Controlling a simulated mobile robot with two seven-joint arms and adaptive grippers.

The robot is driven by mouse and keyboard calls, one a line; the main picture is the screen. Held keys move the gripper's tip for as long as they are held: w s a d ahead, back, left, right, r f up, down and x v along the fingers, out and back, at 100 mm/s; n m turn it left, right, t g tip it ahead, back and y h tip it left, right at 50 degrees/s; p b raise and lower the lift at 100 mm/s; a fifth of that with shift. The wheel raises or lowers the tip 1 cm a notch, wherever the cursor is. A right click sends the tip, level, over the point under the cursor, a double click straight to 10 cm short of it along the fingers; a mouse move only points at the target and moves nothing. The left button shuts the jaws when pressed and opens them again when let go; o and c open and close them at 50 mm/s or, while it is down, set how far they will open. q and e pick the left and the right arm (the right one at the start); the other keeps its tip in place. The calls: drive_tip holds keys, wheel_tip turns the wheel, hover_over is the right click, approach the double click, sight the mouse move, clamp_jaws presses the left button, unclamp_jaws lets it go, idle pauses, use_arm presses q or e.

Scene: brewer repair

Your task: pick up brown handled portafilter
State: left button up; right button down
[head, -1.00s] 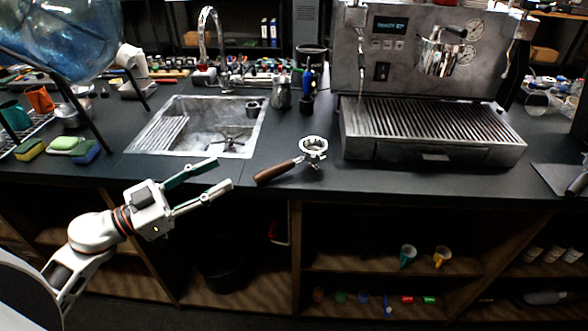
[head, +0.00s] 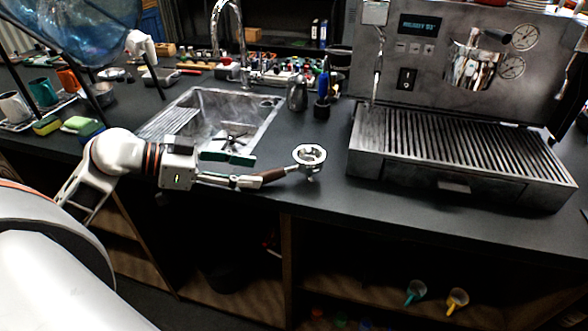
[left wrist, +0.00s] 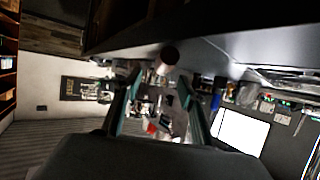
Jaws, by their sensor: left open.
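The portafilter (head: 309,156) lies on the dark counter between the sink and the espresso machine. Its metal ring is to the right and its brown handle (head: 273,175) points left. My left gripper (head: 250,171) is open at the handle's left end, with its fingers pointing right. The near finger overlaps the handle's end in the head view; I cannot tell whether they touch. In the left wrist view, the handle's round reddish-brown end (left wrist: 169,55) shows just beyond and between the open fingers (left wrist: 160,76). My right gripper is not in view.
The sink (head: 213,110) is behind my left gripper. The espresso machine's drip tray (head: 455,150) stands right of the portafilter. A metal pitcher (head: 297,94) stands behind it. Sponges (head: 78,123) lie at the left. The counter's front edge runs close below my gripper.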

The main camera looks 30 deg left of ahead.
sight(265, 172)
use_arm(q)
drive_tip(key=x, duration=0.6)
drive_tip(key=shift+w+d+f, duration=0.15)
drive_tip(key=shift+w, duration=0.2)
clamp_jaws()
